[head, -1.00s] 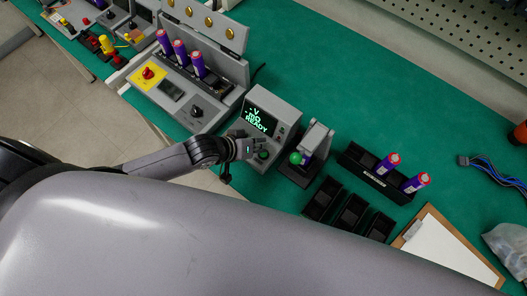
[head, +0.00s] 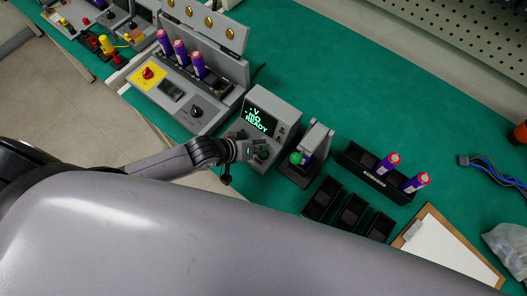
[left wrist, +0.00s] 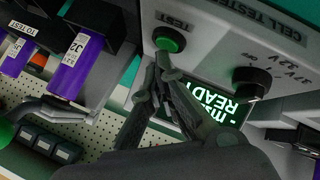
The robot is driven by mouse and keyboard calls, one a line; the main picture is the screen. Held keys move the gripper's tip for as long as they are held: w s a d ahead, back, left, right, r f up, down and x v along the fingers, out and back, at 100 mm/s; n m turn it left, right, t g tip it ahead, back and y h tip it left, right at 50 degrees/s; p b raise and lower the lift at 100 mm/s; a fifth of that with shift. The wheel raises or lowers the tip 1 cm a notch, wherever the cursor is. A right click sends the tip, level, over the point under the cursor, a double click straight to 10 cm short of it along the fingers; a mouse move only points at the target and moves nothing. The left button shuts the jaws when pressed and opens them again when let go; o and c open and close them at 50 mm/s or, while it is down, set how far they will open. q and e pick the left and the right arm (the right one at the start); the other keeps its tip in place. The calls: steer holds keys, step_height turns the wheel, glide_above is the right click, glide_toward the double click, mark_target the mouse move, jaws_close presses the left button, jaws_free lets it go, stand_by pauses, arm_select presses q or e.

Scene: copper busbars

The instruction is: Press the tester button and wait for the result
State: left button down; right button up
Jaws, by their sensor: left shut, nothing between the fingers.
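The cell tester (head: 285,108) is a grey box on the green bench, its lit display (head: 257,121) reading READY in green. In the left wrist view, the round green button (left wrist: 170,39) sits under the label TEST, with a black knob (left wrist: 251,82) beside the display (left wrist: 215,107). My left gripper (head: 256,148) is shut and empty at the tester's front. In the left wrist view its closed fingertips (left wrist: 163,60) are right at the button's near edge; I cannot tell whether they touch it. My right gripper is not in view.
A cell holder with a green knob (head: 296,158) stands right of the tester. A black rack (head: 352,158) holds two purple cells (head: 387,163). Black bins (head: 350,214) and a clipboard (head: 447,250) lie nearer. A grey station (head: 205,118) with purple cells stands left.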

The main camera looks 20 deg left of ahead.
arm_select(q)
steer(key=shift+f, duration=0.45)
stand_by(0.5)
steer(key=shift+r+p, duration=0.85)
steer(key=shift+p, duration=0.1)
step_height(320, 180, up, 5)
steer(key=p, duration=0.5)
steer(key=shift+r+p, duration=0.1)
steer(key=shift+p, duration=0.25)
stand_by(0.3)
